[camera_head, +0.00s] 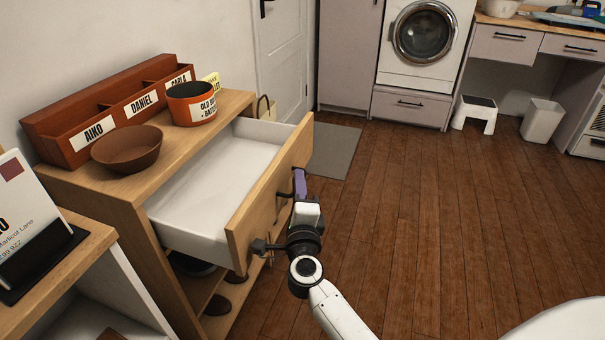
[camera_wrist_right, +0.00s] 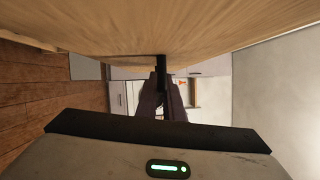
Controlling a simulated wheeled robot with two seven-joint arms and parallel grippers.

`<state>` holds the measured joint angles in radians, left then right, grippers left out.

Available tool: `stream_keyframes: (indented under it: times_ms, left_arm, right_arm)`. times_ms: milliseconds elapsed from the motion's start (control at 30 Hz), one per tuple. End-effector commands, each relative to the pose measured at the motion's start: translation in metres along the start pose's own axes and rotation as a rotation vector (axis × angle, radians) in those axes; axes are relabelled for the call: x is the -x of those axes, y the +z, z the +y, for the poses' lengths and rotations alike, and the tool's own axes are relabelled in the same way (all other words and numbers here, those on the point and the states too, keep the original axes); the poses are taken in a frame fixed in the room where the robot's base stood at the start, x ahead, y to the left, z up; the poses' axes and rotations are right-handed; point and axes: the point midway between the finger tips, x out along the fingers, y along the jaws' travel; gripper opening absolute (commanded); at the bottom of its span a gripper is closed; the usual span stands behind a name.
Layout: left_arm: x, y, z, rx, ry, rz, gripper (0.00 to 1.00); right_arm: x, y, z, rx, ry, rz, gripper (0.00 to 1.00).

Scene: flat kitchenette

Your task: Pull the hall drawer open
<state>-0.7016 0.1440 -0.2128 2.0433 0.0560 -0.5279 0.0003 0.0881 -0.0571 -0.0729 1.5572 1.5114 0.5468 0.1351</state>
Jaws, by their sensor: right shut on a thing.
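The hall drawer (camera_head: 268,196) has a light wood front and a white inside. It stands well out of the wooden cabinet (camera_head: 225,108), and the part of its inside that shows is empty. My right gripper (camera_head: 297,186) is at the drawer front, shut on the dark handle (camera_head: 258,246). In the right wrist view the fingers (camera_wrist_right: 164,92) close around the dark handle (camera_wrist_right: 161,64) just off the wood front (camera_wrist_right: 190,30). The gripper partly hides the handle. My left gripper is not in view.
On the cabinet top are a brown bowl (camera_head: 127,148), an orange labelled pot (camera_head: 191,104) and a red-brown name-labelled organizer (camera_head: 92,122). Dark shoes sit on shelves below the drawer. A grey mat (camera_head: 335,150) lies behind it.

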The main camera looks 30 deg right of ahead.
Motion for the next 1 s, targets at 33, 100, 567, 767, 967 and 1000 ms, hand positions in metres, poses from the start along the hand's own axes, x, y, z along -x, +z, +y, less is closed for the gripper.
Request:
stream_keyframes:
  times_ms: [33,100,567,767,967,1000]
  left_arm:
    - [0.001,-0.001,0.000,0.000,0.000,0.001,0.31]
    - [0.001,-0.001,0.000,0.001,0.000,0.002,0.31]
    - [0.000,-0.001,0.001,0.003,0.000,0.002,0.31]
    - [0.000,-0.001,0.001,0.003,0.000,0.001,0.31]
    - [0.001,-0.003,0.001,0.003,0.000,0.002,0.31]
    - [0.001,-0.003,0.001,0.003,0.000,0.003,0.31]
  right_arm:
    - [0.001,0.001,0.001,-0.001,0.002,-0.003,0.00]
    - [0.002,0.001,0.001,-0.001,0.002,-0.005,0.00]
    - [0.002,-0.001,0.001,0.000,0.002,-0.004,0.26]
    - [0.001,-0.001,0.000,0.000,0.001,-0.004,0.26]
    - [0.009,0.005,0.002,-0.001,0.003,-0.007,0.26]
    - [0.012,0.007,0.003,-0.001,0.004,-0.008,0.26]
